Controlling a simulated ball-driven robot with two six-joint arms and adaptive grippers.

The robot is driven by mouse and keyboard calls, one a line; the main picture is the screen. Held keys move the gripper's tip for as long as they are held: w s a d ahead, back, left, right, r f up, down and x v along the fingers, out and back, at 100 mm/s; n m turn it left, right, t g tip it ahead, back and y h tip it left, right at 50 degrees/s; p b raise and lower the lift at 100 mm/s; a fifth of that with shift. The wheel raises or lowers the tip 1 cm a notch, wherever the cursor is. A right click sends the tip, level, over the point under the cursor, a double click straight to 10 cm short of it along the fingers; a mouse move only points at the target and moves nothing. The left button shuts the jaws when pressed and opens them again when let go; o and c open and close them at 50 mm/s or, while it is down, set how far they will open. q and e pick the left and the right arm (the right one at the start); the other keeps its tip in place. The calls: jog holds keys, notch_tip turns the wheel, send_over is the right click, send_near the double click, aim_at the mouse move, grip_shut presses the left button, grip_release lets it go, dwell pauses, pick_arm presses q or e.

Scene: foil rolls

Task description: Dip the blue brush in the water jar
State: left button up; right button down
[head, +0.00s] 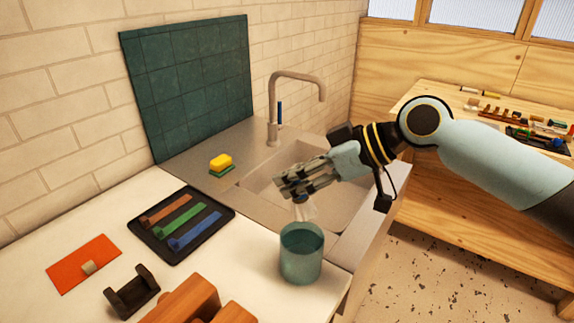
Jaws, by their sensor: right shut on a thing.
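My right gripper (302,184) reaches in from the right over the front of the sink. It is shut on the blue brush (300,198). Only a small blue part and a pale, whitish tip show below the fingers; the rest is hidden by the gripper. The tip points down at the mouth of the water jar (302,262), and I cannot tell whether it is inside the rim. The jar is a teal, see-through cup standing upright on the white counter. My left gripper is not in view.
A black tray (228,212) holds brown, green and blue strips. An orange sheet (72,262), a black bracket (133,292) and wooden blocks (182,302) lie at the front left. A tap (296,76) rises behind the sink (262,178). A yellow-green sponge (221,163) lies beside it.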

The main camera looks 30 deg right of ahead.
aim_at(294, 215)
jog(key=shift+d+f, duration=0.1)
jog(key=shift+f, duration=0.35)
jog(key=shift+f+b, duration=0.4)
jog(key=shift+b, duration=0.15)
notch_tip(294, 215, down, 4)
jog(key=b, duration=0.3)
jog(key=shift+r, duration=0.1)
notch_tip(294, 215, down, 3)
jog(key=shift+r+b, duration=0.2)
jog(key=shift+b, duration=1.05)
jog(key=shift+f+b, duration=0.4)
jog(key=shift+f, duration=0.05)
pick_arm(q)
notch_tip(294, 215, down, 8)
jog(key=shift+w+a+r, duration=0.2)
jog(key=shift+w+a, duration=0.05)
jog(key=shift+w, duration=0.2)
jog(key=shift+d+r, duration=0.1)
pick_arm(e)
jog(key=shift+r, duration=0.1)
pick_arm(q)
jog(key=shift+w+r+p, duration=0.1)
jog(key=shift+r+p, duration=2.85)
jog(key=shift+p, duration=0.1)
pick_arm(e)
jog(key=shift+r, duration=3.65)
